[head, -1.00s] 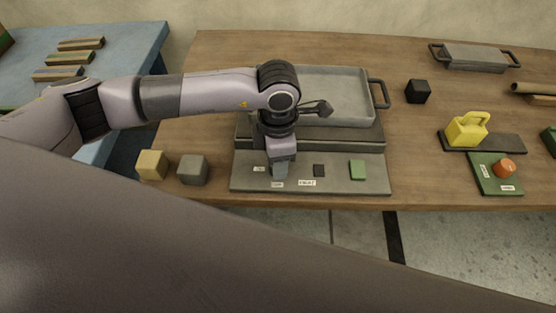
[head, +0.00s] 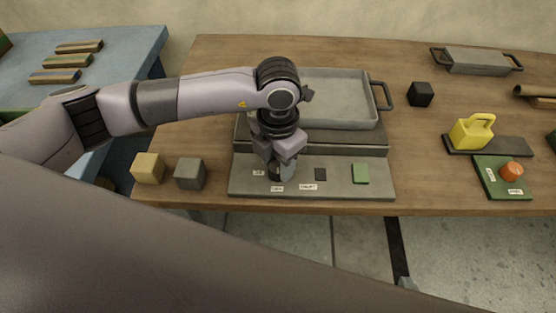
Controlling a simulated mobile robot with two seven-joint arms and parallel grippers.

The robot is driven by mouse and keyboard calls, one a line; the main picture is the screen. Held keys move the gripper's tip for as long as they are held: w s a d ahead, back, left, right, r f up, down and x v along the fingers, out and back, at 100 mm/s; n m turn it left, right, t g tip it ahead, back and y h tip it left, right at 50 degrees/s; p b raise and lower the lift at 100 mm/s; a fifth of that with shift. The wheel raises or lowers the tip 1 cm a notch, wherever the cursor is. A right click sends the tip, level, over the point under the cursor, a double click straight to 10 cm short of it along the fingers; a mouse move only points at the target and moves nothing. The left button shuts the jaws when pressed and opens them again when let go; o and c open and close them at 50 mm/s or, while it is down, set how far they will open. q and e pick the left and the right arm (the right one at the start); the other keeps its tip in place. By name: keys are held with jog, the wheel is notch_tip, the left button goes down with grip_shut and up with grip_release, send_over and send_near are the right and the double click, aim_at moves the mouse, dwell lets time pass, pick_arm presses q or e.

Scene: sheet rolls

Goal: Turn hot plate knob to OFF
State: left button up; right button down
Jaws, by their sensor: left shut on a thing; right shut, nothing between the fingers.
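The hot plate (head: 318,187) is a grey unit on the wooden table, with a metal pan (head: 342,100) on top. Its front panel has small white labels (head: 308,187), a dark square (head: 320,174) and a green square (head: 361,173). My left gripper (head: 278,172) points down at the panel's left part, beside the labels, and is shut on the hot plate knob. The knob is mostly hidden by the fingers, so its pointer cannot be read.
A tan cube (head: 148,168) and a grey cube (head: 190,173) stand left of the panel. A black cube (head: 420,94), a yellow handled block (head: 471,132) and a green plate with an orange knob (head: 511,171) are at right.

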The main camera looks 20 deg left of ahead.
aim_at(278, 166)
pick_arm(q)
jog(key=shift+w+r, duration=0.1)
dwell(0.3)
jog(key=o, duration=1.1)
jog(key=shift+c, duration=0.2)
notch_tip(278, 166, up, 6)
jog(key=shift+r, duration=0.55)
